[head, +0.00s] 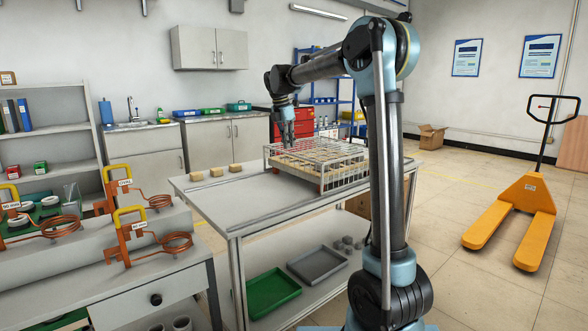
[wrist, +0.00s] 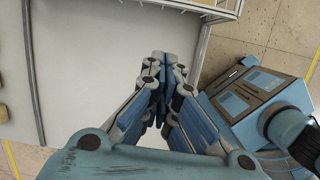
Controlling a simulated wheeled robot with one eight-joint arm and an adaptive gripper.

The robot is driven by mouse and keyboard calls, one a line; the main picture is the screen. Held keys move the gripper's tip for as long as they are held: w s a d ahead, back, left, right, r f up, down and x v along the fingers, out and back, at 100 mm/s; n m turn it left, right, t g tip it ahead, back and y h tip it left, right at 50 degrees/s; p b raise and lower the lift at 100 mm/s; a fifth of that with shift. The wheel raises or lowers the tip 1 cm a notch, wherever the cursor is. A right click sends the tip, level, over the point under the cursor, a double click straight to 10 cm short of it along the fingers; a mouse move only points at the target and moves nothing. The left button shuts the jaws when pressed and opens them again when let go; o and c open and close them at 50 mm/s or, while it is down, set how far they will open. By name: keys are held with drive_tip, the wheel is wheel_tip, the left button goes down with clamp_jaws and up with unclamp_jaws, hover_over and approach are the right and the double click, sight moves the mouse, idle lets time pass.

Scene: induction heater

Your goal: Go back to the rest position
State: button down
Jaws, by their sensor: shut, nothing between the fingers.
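In the head view my arm rises at the centre right and reaches left over the workbench. My gripper (head: 287,138) hangs down just behind the left part of the wire basket (head: 345,172). In the wrist view my gripper (wrist: 162,62) has its fingers together with nothing between them, above a bare part of the grey bench top (wrist: 85,90). A corner of the wire basket (wrist: 195,8) shows at the top of that view. Whether the gripper touches the basket cannot be told from the head view.
Several tan blocks (head: 215,172) lie along the bench's far left edge. Left stands a bench with orange copper coils (head: 172,242) on yellow-handled holders. A green tray (head: 272,293) and a grey tray (head: 318,262) lie on the lower shelf. A yellow pallet truck (head: 515,215) stands right, with open floor around it.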

drive_tip(key=s+d+f+m+y, duration=0.1)
drive_tip(key=s+d+f+m, duration=0.2)
drive_tip(key=s+d+m, duration=0.5)
drive_tip(key=s+d+f+m, duration=0.35)
drive_tip(key=s+d, duration=0.55)
drive_tip(key=s, duration=0.5)
drive_tip(key=s+d+f+m, duration=0.3)
drive_tip(key=s+f+m, duration=0.4)
drive_tip(key=s+f, duration=0.2)
drive_tip(key=s+d+f+m+y, duration=0.1)
drive_tip(key=s+d+f+m, duration=0.2)
drive_tip(key=s+f+m, duration=0.3)
drive_tip(key=s+f, duration=0.4)
drive_tip(key=s, duration=0.2)
drive_tip(key=shift+s+d+m, duration=0.15)
drive_tip(key=shift+d+m, duration=0.2)
drive_tip(key=shift+w+f, duration=0.25)
drive_tip(key=shift+w, duration=0.15)
